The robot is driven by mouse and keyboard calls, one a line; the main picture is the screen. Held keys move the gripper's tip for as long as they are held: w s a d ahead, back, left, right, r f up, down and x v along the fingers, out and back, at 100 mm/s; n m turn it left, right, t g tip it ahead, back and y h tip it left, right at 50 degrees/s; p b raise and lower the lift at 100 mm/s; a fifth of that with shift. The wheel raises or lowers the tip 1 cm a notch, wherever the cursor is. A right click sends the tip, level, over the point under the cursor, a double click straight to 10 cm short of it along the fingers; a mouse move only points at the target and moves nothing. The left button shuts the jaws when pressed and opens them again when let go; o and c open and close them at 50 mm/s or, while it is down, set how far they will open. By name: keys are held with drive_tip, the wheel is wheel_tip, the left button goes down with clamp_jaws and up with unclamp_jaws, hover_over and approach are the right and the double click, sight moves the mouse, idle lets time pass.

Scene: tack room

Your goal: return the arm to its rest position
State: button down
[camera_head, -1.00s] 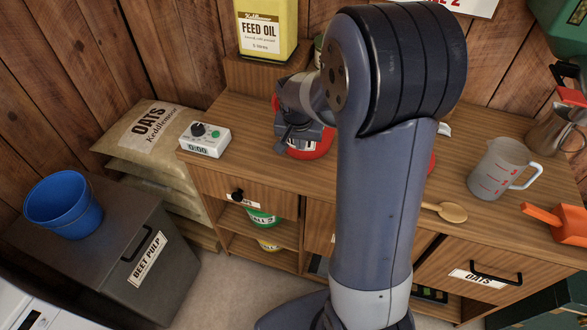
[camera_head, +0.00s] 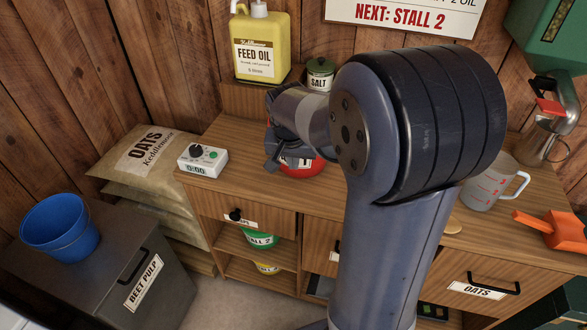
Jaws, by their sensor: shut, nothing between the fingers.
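My arm rises through the middle of the head view, folded at its elbow, with its large dark joint high at the right of centre. My gripper (camera_head: 272,158) points down and to the left over the counter, in front of a red tub (camera_head: 302,168). It is shut and holds nothing. Its fingertips are small and dark, and I cannot tell how far they are from the tub. Part of the counter behind the arm is hidden.
A white timer (camera_head: 203,160) lies left of my gripper. A feed oil jug (camera_head: 264,45) and salt tin (camera_head: 320,75) stand behind. A measuring jug (camera_head: 490,182) and orange scoop (camera_head: 551,231) are right. A blue bucket (camera_head: 60,228) sits on the beet pulp bin (camera_head: 150,288).

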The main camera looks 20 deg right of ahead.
drive_tip(key=v, duration=0.5)
